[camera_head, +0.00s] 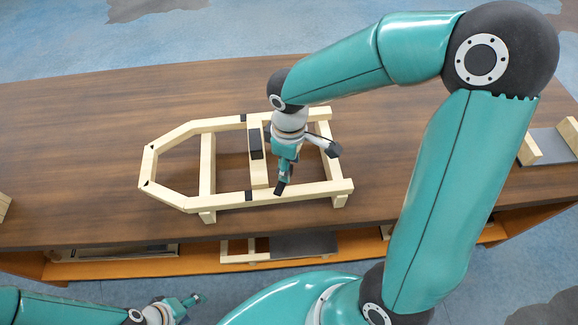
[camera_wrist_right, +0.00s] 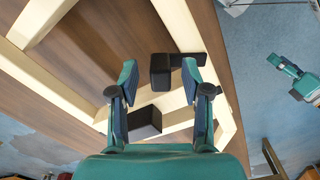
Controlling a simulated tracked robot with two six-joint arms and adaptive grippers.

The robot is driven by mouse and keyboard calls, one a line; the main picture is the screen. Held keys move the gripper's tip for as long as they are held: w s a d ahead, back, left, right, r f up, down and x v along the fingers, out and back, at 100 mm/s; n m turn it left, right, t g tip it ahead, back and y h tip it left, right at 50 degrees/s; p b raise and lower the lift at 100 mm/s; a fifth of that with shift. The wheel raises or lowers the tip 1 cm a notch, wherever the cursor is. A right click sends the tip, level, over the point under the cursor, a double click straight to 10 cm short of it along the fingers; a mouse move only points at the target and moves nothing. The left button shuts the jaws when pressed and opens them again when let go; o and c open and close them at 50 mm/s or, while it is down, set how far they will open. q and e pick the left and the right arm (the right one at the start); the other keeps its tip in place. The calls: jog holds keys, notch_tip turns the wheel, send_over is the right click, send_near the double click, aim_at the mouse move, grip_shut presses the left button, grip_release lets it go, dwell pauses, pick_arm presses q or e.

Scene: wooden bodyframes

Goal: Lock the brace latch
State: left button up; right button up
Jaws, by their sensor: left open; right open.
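The pale wooden frame (camera_head: 173,199) lies on the brown table, with a cross brace (camera_head: 259,172) between its long rails. A black block (camera_head: 256,141) sits on the brace, and a small black piece (camera_head: 249,196) is on the near rail. My right gripper (camera_head: 308,168) is open above the frame, right of the brace. In the right wrist view, a black block (camera_wrist_right: 160,72) shows between its open fingers, beside a flat black part on a rail. Which black part is the latch is unclear. My left gripper (camera_head: 190,304) is open and empty below the table's front edge.
Another wooden piece with a grey panel (camera_head: 546,143) lies at the table's right end. More parts lie on the shelf (camera_head: 110,269) under the tabletop. The table left of the frame is mostly clear. My right arm covers part of the right side.

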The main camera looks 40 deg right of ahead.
jog(key=shift+f, duration=0.95)
grip_shut()
jog(key=shift+w, duration=0.1)
jog(key=shift+w+a+n, duration=0.2)
jog(key=shift+w+n, duration=0.05)
jog(key=shift+n, duration=0.55)
jog(key=shift+w+a+n, duration=0.15)
jog(key=shift+w+n, duration=0.1)
jog(key=shift+n, duration=0.55)
jog(key=shift+w+a+n+p, duration=0.2)
jog(key=shift+w+n, duration=0.05)
jog(key=shift+n, duration=0.45)
jog(key=shift+w+a+n+p, duration=0.2)
jog(key=shift+n, duration=0.5)
